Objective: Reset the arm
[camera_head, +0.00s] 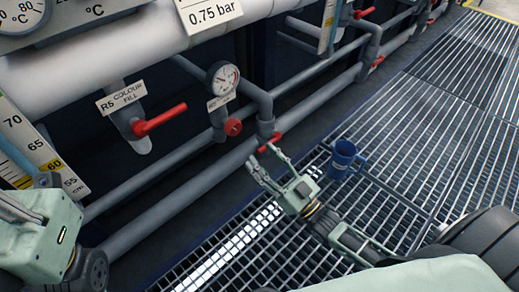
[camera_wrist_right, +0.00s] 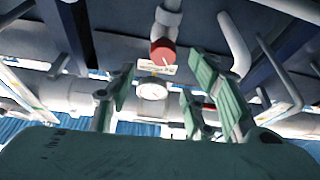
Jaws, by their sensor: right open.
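My right gripper (camera_head: 261,157) is open and empty in the head view. Its fingers point up and left toward the pipes, close to a red valve handle (camera_head: 270,143); I cannot tell whether they touch it. In the right wrist view its two green-padded fingers (camera_wrist_right: 160,85) stand wide apart with nothing between them. My right arm (camera_head: 350,240) reaches in from the lower right, over the grating. My left gripper (camera_head: 40,238) is at the left edge of the head view, its fingers mostly cut off.
A blue mug (camera_head: 343,158) stands on the grating (camera_head: 440,130), just right of the right gripper. Pipes with red handles (camera_head: 160,119), a round gauge (camera_head: 223,78) and a "R5 COLOUR FILL" label (camera_head: 121,98) line the left. Grating at the upper right is clear.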

